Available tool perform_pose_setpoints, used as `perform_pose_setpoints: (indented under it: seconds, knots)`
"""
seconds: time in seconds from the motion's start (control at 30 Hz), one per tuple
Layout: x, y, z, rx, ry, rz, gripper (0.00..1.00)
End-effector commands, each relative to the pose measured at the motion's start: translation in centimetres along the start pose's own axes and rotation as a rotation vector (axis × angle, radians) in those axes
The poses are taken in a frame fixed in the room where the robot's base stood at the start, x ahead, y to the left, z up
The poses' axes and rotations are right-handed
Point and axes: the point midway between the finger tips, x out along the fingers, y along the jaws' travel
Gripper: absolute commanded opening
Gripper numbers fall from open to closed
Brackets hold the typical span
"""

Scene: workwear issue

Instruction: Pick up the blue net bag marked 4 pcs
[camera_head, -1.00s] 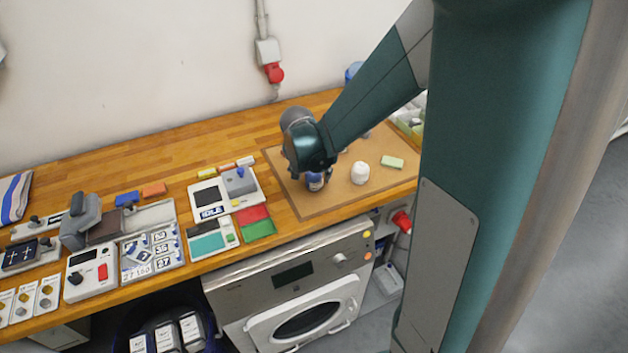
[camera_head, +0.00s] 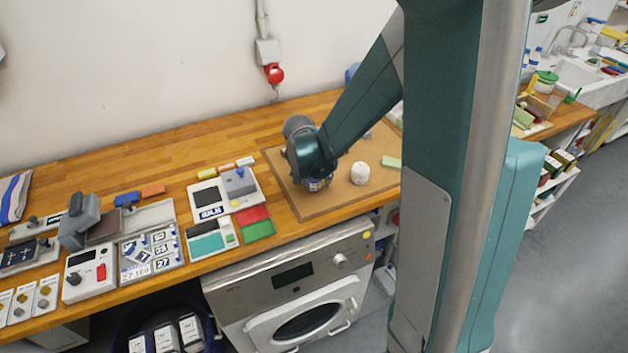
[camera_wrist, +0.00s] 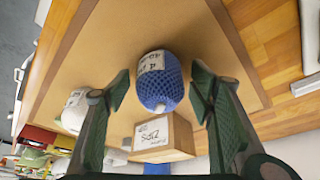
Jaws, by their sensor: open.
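The blue net bag (camera_wrist: 160,82) is a rounded bundle with a white paper label at its top left; the writing on the label is too small to read surely. It stands on the brown board (camera_wrist: 105,35). My gripper (camera_wrist: 161,88) is open, with one finger on each side of the bag and a gap to each. In the head view my gripper is over the board, and only a small blue and white part of the bag (camera_head: 316,184) shows beneath my wrist.
A cardboard box (camera_wrist: 165,137) with a label stands right beside the bag. A device with a screen (camera_head: 224,193) is to the left.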

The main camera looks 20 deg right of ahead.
Motion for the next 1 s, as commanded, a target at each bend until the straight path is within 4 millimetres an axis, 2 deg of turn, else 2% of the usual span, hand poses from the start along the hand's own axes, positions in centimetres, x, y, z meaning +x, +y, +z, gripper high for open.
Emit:
perform_pose_setpoints:
  seconds: [0.1,0.3,0.73,1.0]
  knots:
    - [0.0,0.0,0.0,0.0,0.0,0.0,0.51]
    - [0.0,0.0,0.0,0.0,0.0,0.0,0.25]
    - [-0.3,0.0,-0.1,0.0,0.0,0.0,0.24]
    - [-2.1,0.0,-0.8,0.0,0.0,0.0,0.24]
